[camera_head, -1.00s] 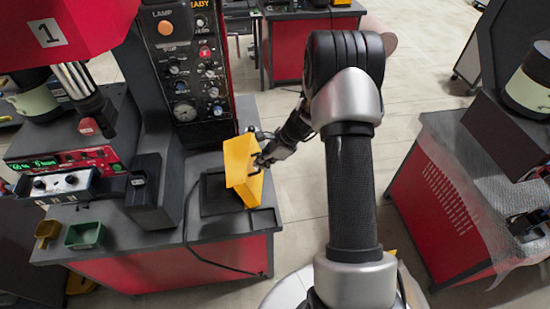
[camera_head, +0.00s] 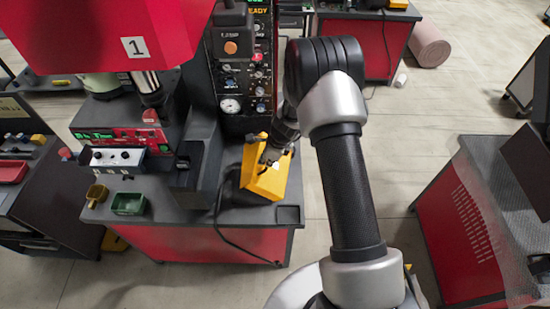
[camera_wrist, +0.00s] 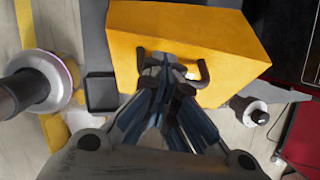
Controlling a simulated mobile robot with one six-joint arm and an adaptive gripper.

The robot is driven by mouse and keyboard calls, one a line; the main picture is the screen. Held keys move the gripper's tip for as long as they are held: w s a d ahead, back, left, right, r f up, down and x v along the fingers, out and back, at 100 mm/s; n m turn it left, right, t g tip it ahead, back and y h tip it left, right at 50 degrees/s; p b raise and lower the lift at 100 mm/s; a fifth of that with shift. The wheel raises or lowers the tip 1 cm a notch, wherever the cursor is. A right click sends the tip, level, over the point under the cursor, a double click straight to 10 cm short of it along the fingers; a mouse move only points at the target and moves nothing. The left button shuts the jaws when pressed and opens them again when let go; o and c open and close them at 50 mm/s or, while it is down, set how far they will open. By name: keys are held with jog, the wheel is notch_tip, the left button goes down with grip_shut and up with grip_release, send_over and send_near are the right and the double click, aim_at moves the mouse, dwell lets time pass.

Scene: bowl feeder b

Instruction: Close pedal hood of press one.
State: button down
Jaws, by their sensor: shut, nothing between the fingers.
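The yellow pedal hood (camera_head: 262,184) is on the grey bench of press one, below its control panel. It looks lowered over the dark pad on the bench; I cannot tell whether its lower edge rests fully. In the wrist view the hood (camera_wrist: 190,32) fills the top middle, with a dark handle (camera_wrist: 203,76) on its near face. My gripper (camera_head: 270,158) is at the hood's face, at the handle. In the wrist view my gripper (camera_wrist: 165,72) has its fingers together in front of the handle; I cannot tell whether they touch it. The pedal is hidden.
Press one's red head (camera_head: 105,30) bears a "1" plate. The control panel (camera_head: 245,75) stands behind the hood.

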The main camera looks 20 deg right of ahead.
jog(key=w+a+f, duration=0.1)
jog(key=a+f, duration=0.2)
jog(key=a, duration=0.3)
jog(key=w+a+f, duration=0.2)
jog(key=a+f, duration=0.1)
jog(key=a, duration=0.3)
jog(key=shift+w+a, duration=0.2)
jog(key=shift+w, duration=0.05)
